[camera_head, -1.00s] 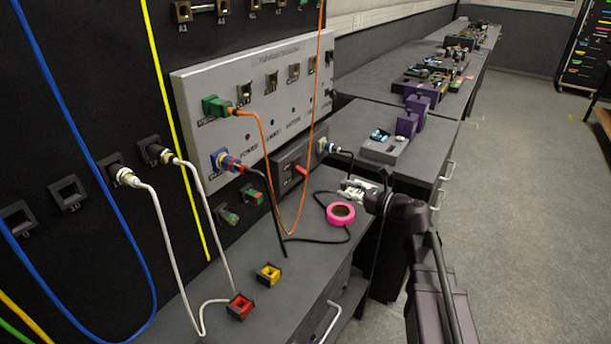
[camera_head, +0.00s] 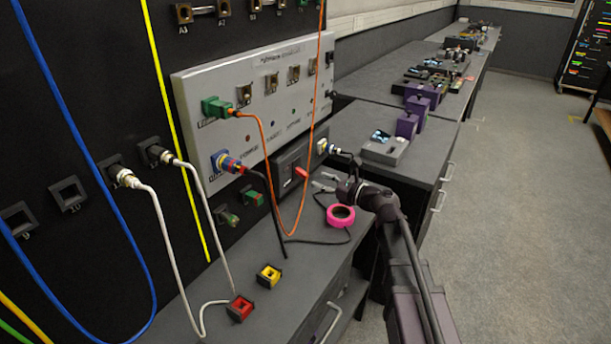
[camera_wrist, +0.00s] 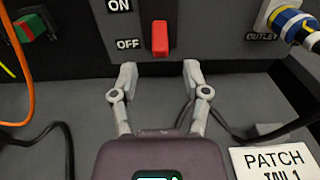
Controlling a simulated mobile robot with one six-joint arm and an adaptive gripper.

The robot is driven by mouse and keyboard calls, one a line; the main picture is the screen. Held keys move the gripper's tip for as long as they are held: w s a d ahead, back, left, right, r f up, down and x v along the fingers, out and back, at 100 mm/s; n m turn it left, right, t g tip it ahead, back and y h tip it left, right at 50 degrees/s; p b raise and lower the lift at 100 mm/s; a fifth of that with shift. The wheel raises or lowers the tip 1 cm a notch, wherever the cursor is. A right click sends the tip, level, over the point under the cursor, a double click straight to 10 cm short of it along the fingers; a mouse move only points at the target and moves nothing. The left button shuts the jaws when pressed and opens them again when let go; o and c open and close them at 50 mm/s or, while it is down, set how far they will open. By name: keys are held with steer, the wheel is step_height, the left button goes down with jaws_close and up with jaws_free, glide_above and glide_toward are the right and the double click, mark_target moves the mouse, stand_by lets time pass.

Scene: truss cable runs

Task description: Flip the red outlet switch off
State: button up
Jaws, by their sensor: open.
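The red outlet switch (camera_wrist: 160,38) is near the top centre of the wrist view, on a dark panel. Its red lever stands right of the ON label (camera_wrist: 120,6) and the OFF label (camera_wrist: 127,43), its visible end about level with OFF; I cannot tell its set position. In the head view the red switch (camera_head: 301,172) sits on the dark outlet box (camera_head: 286,176). My gripper (camera_wrist: 159,70) is open and empty, its two fingers just below the switch and to either side of it, apart from it. In the head view my gripper (camera_head: 322,181) is right of the switch.
A blue, yellow and white plug (camera_wrist: 291,22) sits in the OUTLET socket right of the switch. An orange cable (camera_head: 272,170) hangs left of it. Black cable and a pink tape roll (camera_head: 341,215) lie on the bench. A PATCH label (camera_wrist: 275,160) is at lower right.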

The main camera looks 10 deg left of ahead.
mark_target(305, 173)
steer(key=shift+x, duration=2.85)
jaws_close()
